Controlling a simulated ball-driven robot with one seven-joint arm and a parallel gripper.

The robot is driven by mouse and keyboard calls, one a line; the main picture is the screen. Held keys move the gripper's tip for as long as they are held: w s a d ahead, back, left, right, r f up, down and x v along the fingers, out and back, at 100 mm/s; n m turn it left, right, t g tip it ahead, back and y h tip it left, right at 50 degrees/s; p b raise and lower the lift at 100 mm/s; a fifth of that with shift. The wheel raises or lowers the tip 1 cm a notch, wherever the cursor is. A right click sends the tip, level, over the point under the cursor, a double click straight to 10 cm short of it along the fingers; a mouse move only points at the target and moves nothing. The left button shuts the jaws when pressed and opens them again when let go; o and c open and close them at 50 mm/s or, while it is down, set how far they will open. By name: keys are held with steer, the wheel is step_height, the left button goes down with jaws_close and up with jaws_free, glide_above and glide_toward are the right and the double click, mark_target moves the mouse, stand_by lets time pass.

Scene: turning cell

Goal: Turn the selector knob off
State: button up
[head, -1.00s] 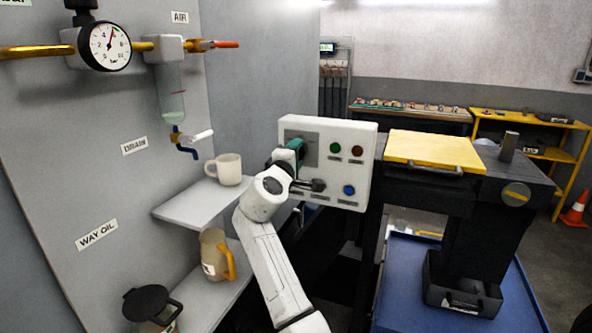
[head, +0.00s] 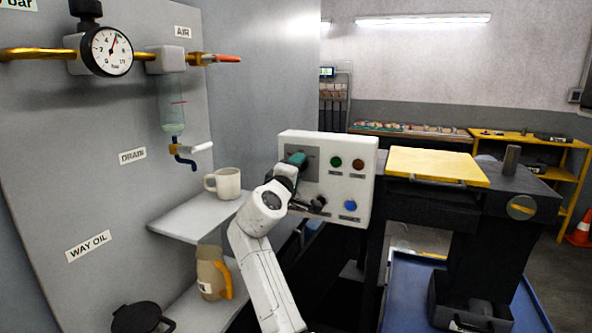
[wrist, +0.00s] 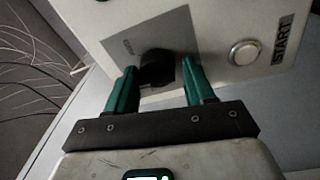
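The selector knob (wrist: 157,68) is a dark, rounded knob on a grey plate of the white control box (head: 365,155). In the wrist view it lies between the two green fingers of my gripper (wrist: 160,88), with a visible gap to the right finger; the left finger is close to it. My gripper is open, and I cannot tell whether either finger touches the knob. In the head view my gripper (head: 296,160) is in front of the grey plate and hides the knob. Small lettering beside the knob is unreadable.
A silver button (wrist: 244,52) marked START is right of the knob in the wrist view. The box also bears green (head: 336,162), brown (head: 358,164) and blue (head: 350,206) buttons. A mug (head: 228,183) stands on a shelf at left, with a jug (head: 209,276) below.

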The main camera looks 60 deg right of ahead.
steer(key=o, duration=0.3)
steer(key=a, duration=0.3)
steer(key=s+a, duration=0.1)
steer(key=a, duration=0.3)
steer(key=a+b, duration=0.1)
steer(key=a, duration=0.2)
steer(key=shift+s+a+f, duration=0.25)
steer(key=shift+a+f, duration=0.1)
steer(key=shift+f, duration=0.05)
